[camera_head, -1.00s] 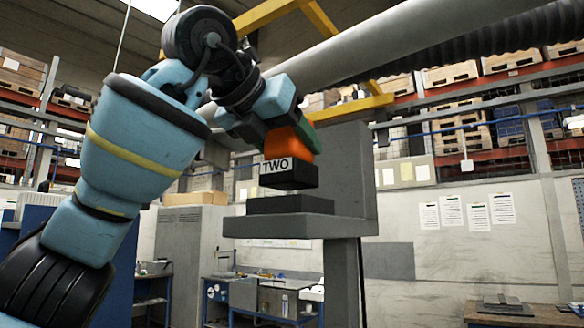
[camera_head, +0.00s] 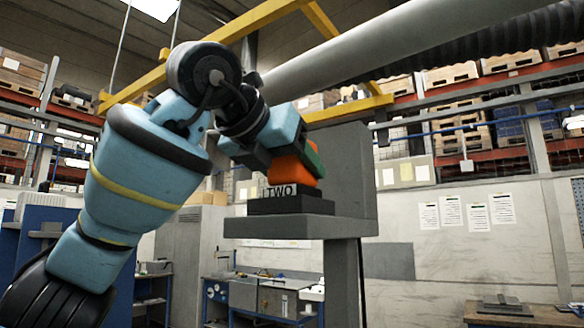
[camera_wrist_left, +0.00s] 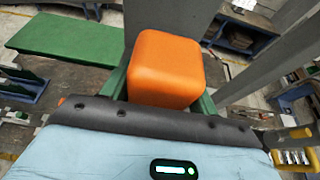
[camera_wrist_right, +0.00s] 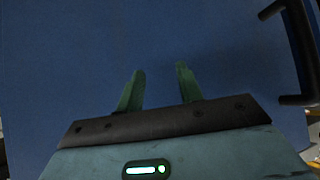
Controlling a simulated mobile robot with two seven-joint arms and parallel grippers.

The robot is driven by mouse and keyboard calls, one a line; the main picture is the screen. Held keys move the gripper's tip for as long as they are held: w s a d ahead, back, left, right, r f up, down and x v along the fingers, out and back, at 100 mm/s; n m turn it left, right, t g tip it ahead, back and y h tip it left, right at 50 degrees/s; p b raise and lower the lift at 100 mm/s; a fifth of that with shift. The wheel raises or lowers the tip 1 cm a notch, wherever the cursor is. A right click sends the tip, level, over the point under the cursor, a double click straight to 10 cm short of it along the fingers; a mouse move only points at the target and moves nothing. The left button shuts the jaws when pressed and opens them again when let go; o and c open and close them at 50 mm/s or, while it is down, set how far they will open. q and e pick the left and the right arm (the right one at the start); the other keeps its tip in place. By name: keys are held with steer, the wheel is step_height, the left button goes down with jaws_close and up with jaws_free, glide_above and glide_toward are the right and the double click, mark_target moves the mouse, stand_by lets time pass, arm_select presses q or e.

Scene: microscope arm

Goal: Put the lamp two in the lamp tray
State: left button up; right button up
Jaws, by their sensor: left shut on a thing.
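Lamp two (camera_head: 291,174) has an orange block top and a dark base with a white "TWO" label. It also shows as an orange block in the left wrist view (camera_wrist_left: 166,68). My left gripper (camera_head: 300,160) is shut on the orange part, with green fingers on either side. The lamp's base is at the dark lamp tray (camera_head: 290,207), with no clear gap between them; the tray's inside is hidden, so I cannot tell how deep the base sits. My right gripper (camera_wrist_right: 155,88) is open and empty in the right wrist view.
The tray is on a grey shelf (camera_head: 290,228) with an upright grey back plate (camera_head: 350,165) at its right. A blue surface (camera_wrist_right: 80,60) fills most of the right wrist view. Workbenches and racks stand farther back.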

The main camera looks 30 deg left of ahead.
arm_select(q)
steer(key=shift+f, duration=0.1)
steer(key=o, duration=1.1)
steer(key=shift+o, duration=0.2)
steer(key=v, duration=1.2)
